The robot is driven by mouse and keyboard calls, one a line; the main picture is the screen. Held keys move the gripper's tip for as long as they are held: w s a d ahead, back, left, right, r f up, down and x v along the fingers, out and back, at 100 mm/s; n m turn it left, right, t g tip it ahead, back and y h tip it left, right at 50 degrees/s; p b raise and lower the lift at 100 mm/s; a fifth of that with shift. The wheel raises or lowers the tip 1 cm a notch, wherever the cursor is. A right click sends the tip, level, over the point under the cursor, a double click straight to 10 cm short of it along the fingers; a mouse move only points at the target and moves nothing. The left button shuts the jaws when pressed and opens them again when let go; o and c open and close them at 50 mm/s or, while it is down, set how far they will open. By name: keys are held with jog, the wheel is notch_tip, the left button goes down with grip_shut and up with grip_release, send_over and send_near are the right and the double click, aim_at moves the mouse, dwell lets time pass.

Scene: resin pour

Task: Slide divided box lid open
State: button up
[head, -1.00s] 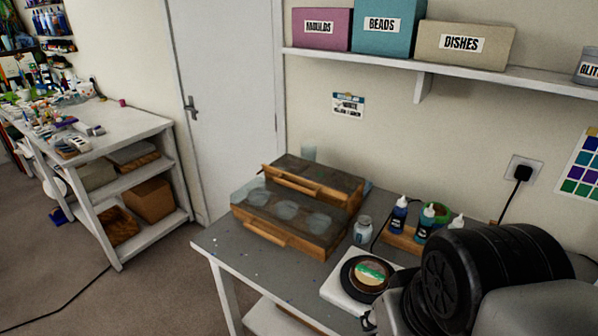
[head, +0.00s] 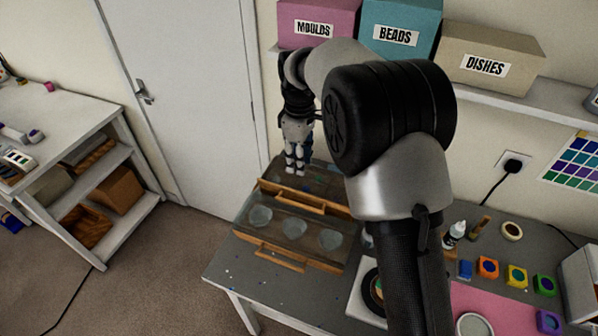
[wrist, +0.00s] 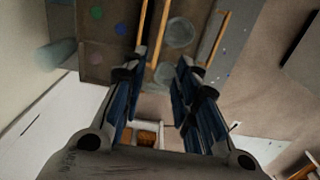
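Two low wooden boxes sit side by side on the grey table. The front box (head: 285,242) has a see-through top with three pale round shapes beneath it and a wooden handle strip (head: 280,258) on its near side. The back box (head: 333,181) has a dark translucent top and a wooden strip (head: 306,196) along its near edge. My gripper (head: 296,170) points down over the back box's left part. In the wrist view my gripper (wrist: 158,82) is open and empty, a wooden strip (wrist: 160,40) showing between its fingers. Coloured dots show in the back box (wrist: 108,30). I cannot tell contact.
My arm hides the table's middle. Paint pots (head: 488,267), a white bottle (head: 455,233) and a pink mat (head: 500,318) lie to the right. A shelf (head: 540,98) with labelled boxes runs above. A white door (head: 185,100) and shelved bench (head: 85,150) stand left.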

aim_at(299, 204)
notch_tip(299, 204, down, 18)
jog(key=shift+r+b, duration=0.25)
jog(key=shift+b, duration=0.3)
grip_shut()
dwell(0.7)
